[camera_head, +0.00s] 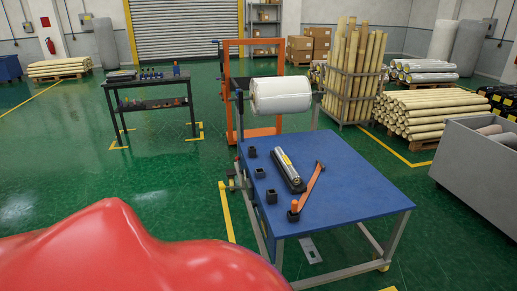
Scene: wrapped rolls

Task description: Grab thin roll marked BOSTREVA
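A thin roll (286,163), silver-grey with a yellow mark, lies in a dark holder on the blue-topped table (340,207). Its lettering is too small to read, so I cannot tell whether it says BOSTREVA. Neither of my grippers is in view.
An orange bar (313,183) lies beside the thin roll, with several small black blocks (271,196) along the table's left side. A thick white roll (281,95) hangs behind. A grey bin (470,165) stands right, a dark bench (150,85) back left. Green floor between is clear.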

